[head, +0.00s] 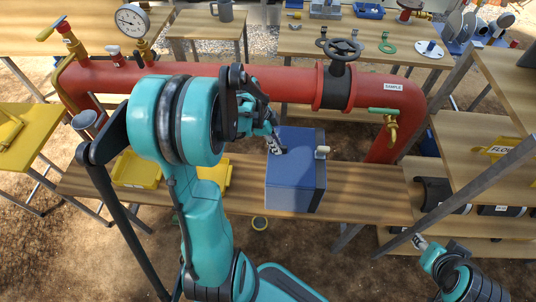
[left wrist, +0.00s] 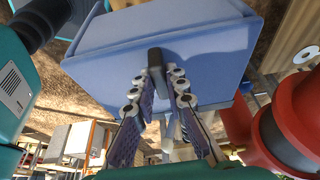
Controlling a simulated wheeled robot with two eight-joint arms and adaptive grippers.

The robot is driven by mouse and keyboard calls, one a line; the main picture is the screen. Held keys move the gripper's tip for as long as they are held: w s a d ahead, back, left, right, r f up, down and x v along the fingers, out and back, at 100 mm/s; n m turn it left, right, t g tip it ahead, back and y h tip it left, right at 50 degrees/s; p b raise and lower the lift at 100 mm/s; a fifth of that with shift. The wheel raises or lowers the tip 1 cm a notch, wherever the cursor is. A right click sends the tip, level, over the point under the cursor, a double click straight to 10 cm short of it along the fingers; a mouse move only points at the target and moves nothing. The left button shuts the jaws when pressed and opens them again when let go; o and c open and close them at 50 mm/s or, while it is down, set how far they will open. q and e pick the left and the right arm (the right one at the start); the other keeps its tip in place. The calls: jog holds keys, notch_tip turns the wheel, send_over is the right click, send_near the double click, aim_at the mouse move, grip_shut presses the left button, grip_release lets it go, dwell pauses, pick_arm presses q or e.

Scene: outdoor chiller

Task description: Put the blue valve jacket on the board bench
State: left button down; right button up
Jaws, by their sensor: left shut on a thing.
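The blue valve jacket (head: 296,190) is a box-like block with a pale tab on its right side, seen in the head view over the wooden board bench (head: 365,195) in front of the red pipe. I cannot tell whether it rests on the boards or hangs just above them. My left gripper (head: 277,147) is at the jacket's upper left, shut on its dark handle. In the left wrist view the jacket (left wrist: 205,50) fills the top, and the left gripper's fingers (left wrist: 157,80) flank the handle (left wrist: 155,58). My right gripper (head: 419,241) is low at the right, apart from the jacket.
A red pipe (head: 200,72) with a black handwheel (head: 340,48) and a gauge (head: 132,20) runs behind the bench. Yellow bins (head: 135,172) stand on the bench's left part. A wooden shelf rack (head: 475,150) is at the right. The bench right of the jacket is clear.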

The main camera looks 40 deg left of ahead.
pick_arm(q)
jog(key=a+f+b, duration=0.2)
jog(key=a+f, duration=0.1)
jog(key=f, duration=0.3)
jog(key=shift+s+a, duration=0.3)
jog(key=shift+f, duration=0.1)
jog(key=c, duration=1.5)
grip_release()
jog(key=shift+c, duration=0.2)
